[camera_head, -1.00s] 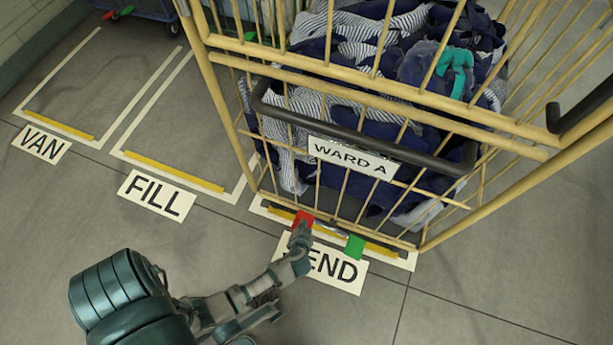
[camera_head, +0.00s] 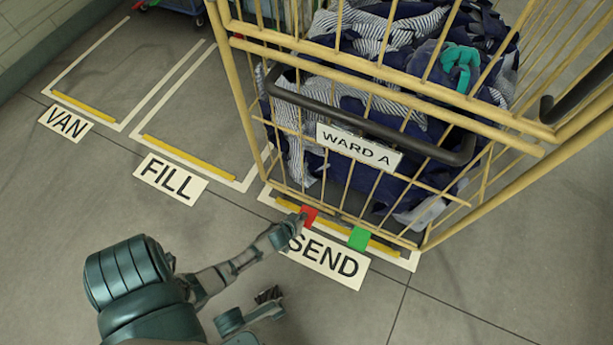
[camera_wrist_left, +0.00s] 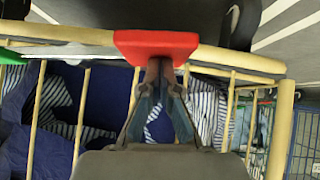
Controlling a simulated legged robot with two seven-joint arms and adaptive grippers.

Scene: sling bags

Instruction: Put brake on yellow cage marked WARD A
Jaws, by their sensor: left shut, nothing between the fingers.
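The yellow cage (camera_head: 390,91) marked WARD A (camera_head: 358,147) stands upright in the SEND bay, full of striped and blue cloth. A red pedal (camera_head: 309,214) and a green pedal (camera_head: 358,238) show at its lower front edge. My left gripper (camera_head: 293,224) is shut and empty, with its tips at the red pedal's near edge. In the left wrist view, the shut fingertips (camera_wrist_left: 160,66) overlap the lower edge of the red pedal (camera_wrist_left: 155,43); I cannot tell if they touch. A dark fingertip-like part (camera_head: 268,295) shows below; I cannot tell if it is my right gripper.
The VAN bay (camera_head: 83,106) and FILL bay (camera_head: 190,158) are empty floor outlines at the left. The SEND sign (camera_head: 324,260) lies in front of the cage. A blue trolley (camera_head: 182,6) stands at the top left. The floor at lower right is clear.

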